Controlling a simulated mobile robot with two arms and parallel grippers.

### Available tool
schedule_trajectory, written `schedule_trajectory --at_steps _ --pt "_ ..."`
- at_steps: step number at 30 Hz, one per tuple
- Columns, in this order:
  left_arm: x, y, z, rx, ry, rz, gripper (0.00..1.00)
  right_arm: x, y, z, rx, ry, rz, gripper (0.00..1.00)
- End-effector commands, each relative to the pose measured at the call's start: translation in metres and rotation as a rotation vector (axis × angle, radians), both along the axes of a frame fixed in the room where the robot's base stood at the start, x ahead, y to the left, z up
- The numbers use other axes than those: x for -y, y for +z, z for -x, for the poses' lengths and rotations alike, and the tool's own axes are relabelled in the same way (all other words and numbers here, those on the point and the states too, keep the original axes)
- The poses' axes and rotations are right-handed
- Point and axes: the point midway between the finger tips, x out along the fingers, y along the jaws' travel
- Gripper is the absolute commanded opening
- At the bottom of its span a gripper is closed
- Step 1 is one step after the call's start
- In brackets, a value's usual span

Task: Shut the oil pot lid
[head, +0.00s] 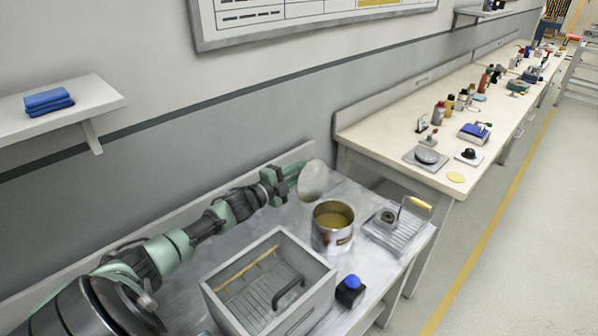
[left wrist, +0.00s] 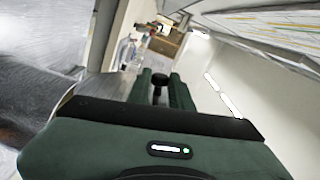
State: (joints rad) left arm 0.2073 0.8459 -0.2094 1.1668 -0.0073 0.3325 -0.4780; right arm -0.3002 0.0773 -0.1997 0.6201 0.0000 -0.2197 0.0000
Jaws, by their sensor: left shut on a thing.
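The oil pot (head: 322,240) is a round metal pot on the steel-topped bench. Its mouth is uncovered and yellow-brown oil shows inside. The pale round lid (head: 313,180) stands nearly upright above the pot's back left rim. Whether it touches the rim is hard to tell. My left gripper (head: 291,171) is behind the lid, on its left side, and is shut on it. In the left wrist view, my green fingers (left wrist: 160,84) close around a small dark part, likely the lid's knob. My right gripper is not in view.
An open-topped grey box (head: 218,296) with a dark handle stands in front of the pot. A blue button on a black block (head: 351,291) is at the front edge. A metal tray (head: 405,238) with a yellow-handled tool lies right. The wall is close behind.

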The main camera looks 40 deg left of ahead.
Motion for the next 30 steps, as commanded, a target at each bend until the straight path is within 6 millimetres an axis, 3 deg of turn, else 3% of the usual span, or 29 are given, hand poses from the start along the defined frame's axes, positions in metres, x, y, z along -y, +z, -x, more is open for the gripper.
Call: schedule_trajectory --at_steps 22,30 --pt "0.054 0.008 0.005 0.037 -0.002 -0.471 0.00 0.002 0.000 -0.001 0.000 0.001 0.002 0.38" --pt "0.065 0.008 0.006 0.037 -0.001 -0.474 0.00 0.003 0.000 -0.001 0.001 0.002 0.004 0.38"
